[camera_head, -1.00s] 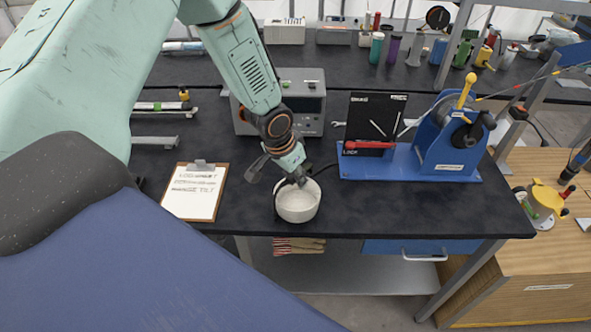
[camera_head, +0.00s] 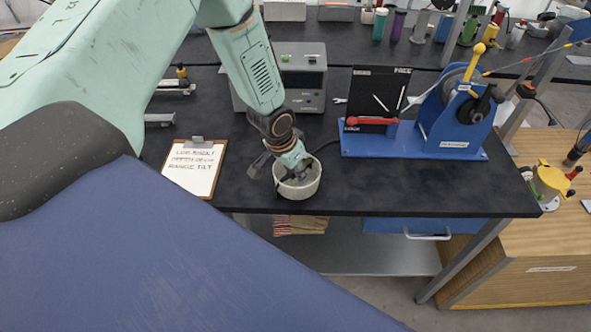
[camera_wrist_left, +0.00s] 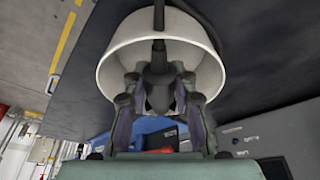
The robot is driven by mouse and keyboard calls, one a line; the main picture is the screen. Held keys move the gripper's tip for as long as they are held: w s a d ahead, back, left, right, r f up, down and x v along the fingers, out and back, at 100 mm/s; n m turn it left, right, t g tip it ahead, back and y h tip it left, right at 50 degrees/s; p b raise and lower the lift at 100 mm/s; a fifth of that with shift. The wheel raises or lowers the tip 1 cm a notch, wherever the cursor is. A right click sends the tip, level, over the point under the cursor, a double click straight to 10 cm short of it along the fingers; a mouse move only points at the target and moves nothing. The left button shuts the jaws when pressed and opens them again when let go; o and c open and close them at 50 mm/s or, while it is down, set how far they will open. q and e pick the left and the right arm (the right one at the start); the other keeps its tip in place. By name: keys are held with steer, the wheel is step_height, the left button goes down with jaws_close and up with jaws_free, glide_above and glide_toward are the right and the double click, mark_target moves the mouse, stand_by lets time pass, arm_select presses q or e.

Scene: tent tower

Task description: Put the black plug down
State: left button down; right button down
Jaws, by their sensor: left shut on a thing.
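My left gripper (camera_head: 292,176) reaches down into a white round bowl (camera_head: 304,190) near the front edge of the dark bench. In the left wrist view the gripper (camera_wrist_left: 160,100) is shut on the black plug (camera_wrist_left: 158,78), whose dark cable runs up over the bowl's rim. The white bowl (camera_wrist_left: 118,52) surrounds the plug and the fingertips in that view. In the head view the plug is hidden by the gripper and the bowl. I cannot tell whether the plug touches the bowl's floor. My right gripper is not in view.
A clipboard (camera_head: 193,168) lies left of the bowl. A grey instrument box (camera_head: 300,80) stands behind it. A blue winch stand (camera_head: 455,130) with a black panel stands to the right. The bench front edge is close to the bowl, with free bench top between bowl and stand.

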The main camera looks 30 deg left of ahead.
arm_select(q)
steer(key=shift+w+f, duration=0.1)
steer(key=shift+f, duration=0.1)
steer(key=shift+r, duration=0.15)
steer(key=c, duration=1.3)
jaws_free()
steer(key=shift+s, duration=0.25)
steer(key=o, duration=0.3)
steer(key=shift+w, duration=0.25)
steer(key=shift+s, duration=0.2)
